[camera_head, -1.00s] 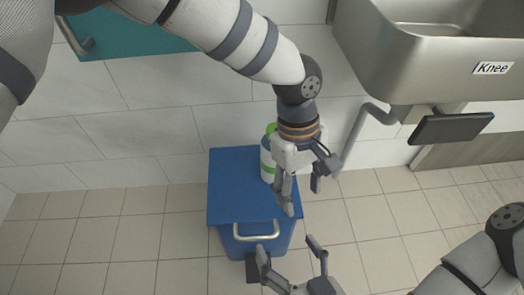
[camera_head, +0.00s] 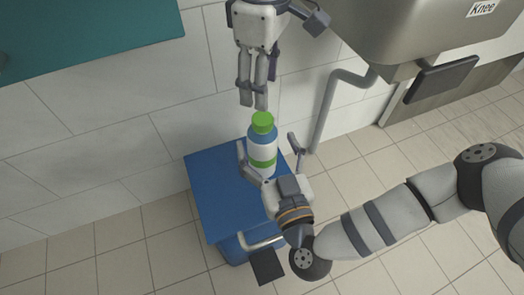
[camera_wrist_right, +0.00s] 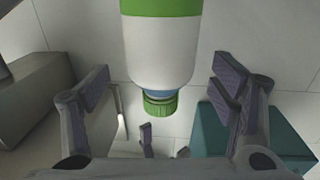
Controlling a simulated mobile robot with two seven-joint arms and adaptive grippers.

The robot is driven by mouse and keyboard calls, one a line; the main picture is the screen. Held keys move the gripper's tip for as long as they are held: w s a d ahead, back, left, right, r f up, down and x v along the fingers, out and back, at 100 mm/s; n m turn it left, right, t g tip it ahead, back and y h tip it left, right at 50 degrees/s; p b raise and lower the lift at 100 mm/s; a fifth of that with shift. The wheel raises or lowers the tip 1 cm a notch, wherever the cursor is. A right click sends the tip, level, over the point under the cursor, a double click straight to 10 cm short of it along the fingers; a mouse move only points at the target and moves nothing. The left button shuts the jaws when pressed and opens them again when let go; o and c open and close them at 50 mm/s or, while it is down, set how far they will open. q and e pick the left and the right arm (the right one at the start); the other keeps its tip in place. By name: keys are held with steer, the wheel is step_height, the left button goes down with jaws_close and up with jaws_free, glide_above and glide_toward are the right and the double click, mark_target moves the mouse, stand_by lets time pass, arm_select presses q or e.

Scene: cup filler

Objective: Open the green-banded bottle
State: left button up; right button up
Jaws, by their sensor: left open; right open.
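The green-banded bottle (camera_head: 262,148) stands upright on the blue bin's lid. It is white with a green band, a blue shoulder and a green cap (camera_head: 262,122) that is on it. My right gripper (camera_head: 270,153) is open, with one finger on either side of the bottle. In the right wrist view the bottle (camera_wrist_right: 162,50) shows between the spread fingers with a gap on each side, its cap (camera_wrist_right: 160,105) pointing down in the picture. My left gripper (camera_head: 253,106) is open and empty, pointing down just above the cap. Its fingers look close together from this angle.
The blue bin (camera_head: 212,185) has a handle and a black pedal (camera_head: 266,266) at its front. A steel sink (camera_head: 400,30) with a pipe (camera_head: 328,105) and a dark knee plate (camera_head: 443,78) is at the upper right. A teal panel (camera_head: 80,35) is at the upper left. Tiled floor is clear around.

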mark_target(262, 135)
steer(key=shift+x, duration=1.75)
steer(key=shift+a, duration=0.1)
